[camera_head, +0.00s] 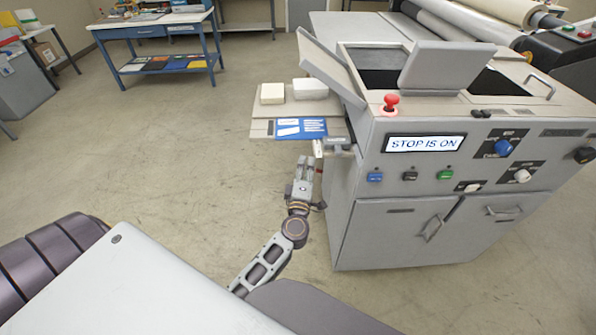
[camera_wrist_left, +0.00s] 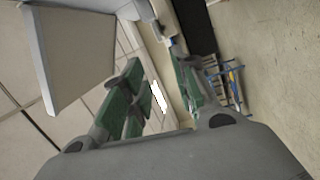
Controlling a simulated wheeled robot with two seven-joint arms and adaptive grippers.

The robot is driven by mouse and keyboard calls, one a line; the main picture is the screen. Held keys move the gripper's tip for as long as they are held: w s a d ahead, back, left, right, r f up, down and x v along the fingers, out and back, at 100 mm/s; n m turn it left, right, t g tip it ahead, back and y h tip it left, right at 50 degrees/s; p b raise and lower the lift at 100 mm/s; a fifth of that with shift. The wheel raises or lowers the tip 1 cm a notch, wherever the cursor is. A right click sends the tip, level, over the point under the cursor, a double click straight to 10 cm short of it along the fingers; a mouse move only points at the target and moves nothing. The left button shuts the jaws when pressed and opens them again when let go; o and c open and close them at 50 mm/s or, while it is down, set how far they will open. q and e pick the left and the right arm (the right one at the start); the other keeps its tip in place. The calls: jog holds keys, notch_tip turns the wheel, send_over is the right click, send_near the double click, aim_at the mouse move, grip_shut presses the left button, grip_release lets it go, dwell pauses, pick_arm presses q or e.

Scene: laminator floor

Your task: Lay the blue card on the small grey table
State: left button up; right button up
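The blue card (camera_head: 301,128), with white print, lies flat at the front edge of a light grey side table (camera_head: 262,110) joined to the left side of the machine. My left gripper (camera_head: 304,164) is in front of and below that edge, pointing toward it, and appears apart from the card. In the left wrist view its green-padded fingers (camera_wrist_left: 155,75) are spread, with no card visible between them. A small bright white patch shows through the gap; I cannot tell what it is. My right gripper is in neither view.
Two off-white blocks (camera_head: 309,88) sit behind the card. The machine (camera_head: 440,215) stands close on the right, its display reading "STOP IS ON", with a red knob (camera_head: 391,101) above. A blue workbench (camera_head: 160,45) stands at the back left. The floor between is clear.

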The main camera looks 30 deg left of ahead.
aim_at(287, 140)
pick_arm(q)
jog(key=a+n+g+y, duration=0.1)
jog(key=s+a+n+g+y, duration=0.1)
jog(key=a+n, duration=0.1)
jog(key=s+a+n+g+y, duration=0.1)
jog(key=shift+s+a+f, duration=0.15)
jog(key=shift+s+f, duration=0.05)
jog(key=shift+f, duration=0.15)
jog(key=shift+w+a, duration=0.1)
jog(key=shift+w, duration=0.1)
jog(key=shift+p+x, duration=0.4)
jog(key=shift+x, duration=6.3)
jog(key=shift+s+a+r, duration=0.1)
jog(key=shift+a, duration=0.1)
grip_shut()
